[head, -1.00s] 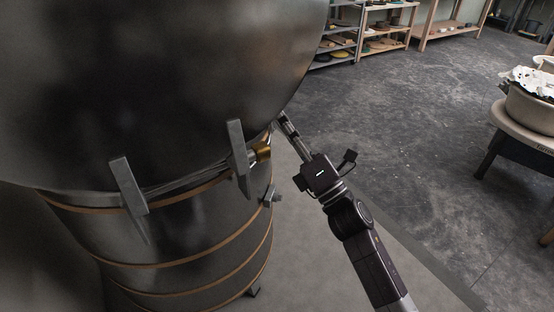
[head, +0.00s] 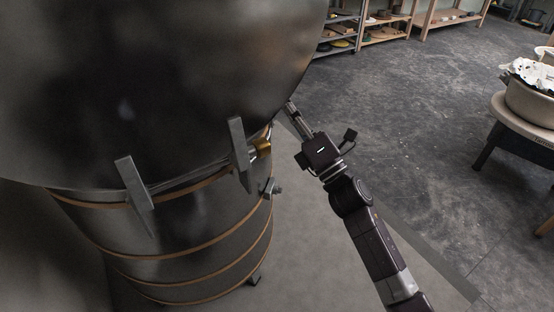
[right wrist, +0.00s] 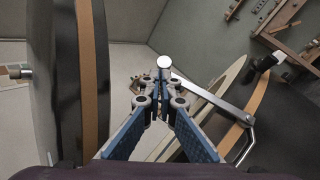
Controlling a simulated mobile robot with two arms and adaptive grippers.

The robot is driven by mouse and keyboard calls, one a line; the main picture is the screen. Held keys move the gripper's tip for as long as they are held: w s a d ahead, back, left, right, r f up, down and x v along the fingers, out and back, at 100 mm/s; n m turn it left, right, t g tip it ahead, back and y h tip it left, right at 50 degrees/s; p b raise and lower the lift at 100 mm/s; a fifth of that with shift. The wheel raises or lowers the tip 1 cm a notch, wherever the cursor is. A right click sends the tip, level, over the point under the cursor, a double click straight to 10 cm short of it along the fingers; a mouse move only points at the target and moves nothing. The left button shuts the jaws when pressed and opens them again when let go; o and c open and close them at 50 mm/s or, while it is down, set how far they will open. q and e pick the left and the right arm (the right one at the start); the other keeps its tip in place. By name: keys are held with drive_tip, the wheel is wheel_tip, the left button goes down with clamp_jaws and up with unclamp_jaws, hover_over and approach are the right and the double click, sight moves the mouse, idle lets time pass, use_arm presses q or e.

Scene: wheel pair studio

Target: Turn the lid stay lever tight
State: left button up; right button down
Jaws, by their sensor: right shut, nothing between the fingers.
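A round, dark kiln lid (head: 150,80) stands raised over the banded metal kiln body (head: 190,245) in the head view. A brass-coloured fitting (head: 262,146) sits at the kiln's right rim, beside a grey bracket (head: 239,140). My right gripper (head: 289,106) is up beside the lid's right edge. In the right wrist view its blue-padded fingers (right wrist: 161,84) are shut and empty. A pale round knob (right wrist: 164,62) appears just beyond the fingertips, and a grey metal bar (right wrist: 215,98) runs from near it; contact cannot be told. The stay lever is not clearly recognisable. My left gripper is out of view.
A second grey bracket (head: 134,185) stands on the kiln's front rim. A wheel with a pale basin (head: 530,102) stands at the right. Shelves (head: 383,28) line the back. The floor (head: 420,110) between is clear.

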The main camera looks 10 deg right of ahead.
drive_tip(key=shift+w+d+r, duration=0.1)
drive_tip(key=shift+w+r, duration=0.15)
idle(0.4)
drive_tip(key=v, duration=1.2)
drive_tip(key=shift+f, duration=0.1)
